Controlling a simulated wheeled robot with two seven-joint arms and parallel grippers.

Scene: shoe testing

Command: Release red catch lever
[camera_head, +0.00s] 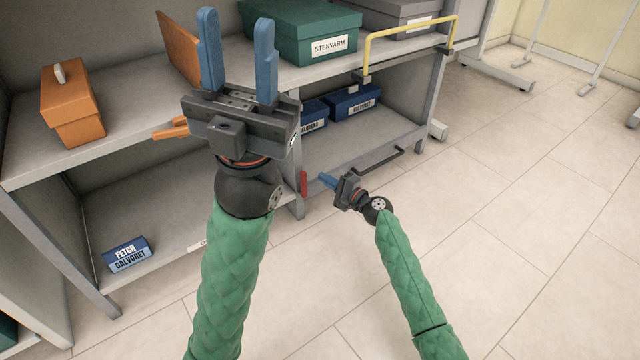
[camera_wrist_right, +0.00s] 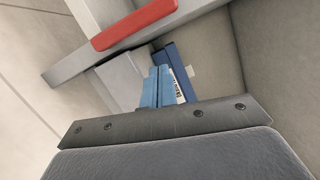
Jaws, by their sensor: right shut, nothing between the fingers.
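The red catch lever (camera_head: 303,183) is a short upright bar on the shelf unit's front post, at the edge of the lower shelf. In the right wrist view it is a red bar (camera_wrist_right: 133,25) at the top, beyond the fingertips. My right gripper (camera_head: 325,179) is just right of the lever, with its blue fingers pointing toward it. In the wrist view its fingers (camera_wrist_right: 156,82) are together and empty, apart from the lever. My left gripper (camera_head: 236,30) is raised in front of the upper shelf, with its blue fingers wide apart and nothing between them.
Blue boxes (camera_head: 352,100) stand on the lower shelf. A green box (camera_head: 300,30) and an orange box (camera_head: 72,105) are above.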

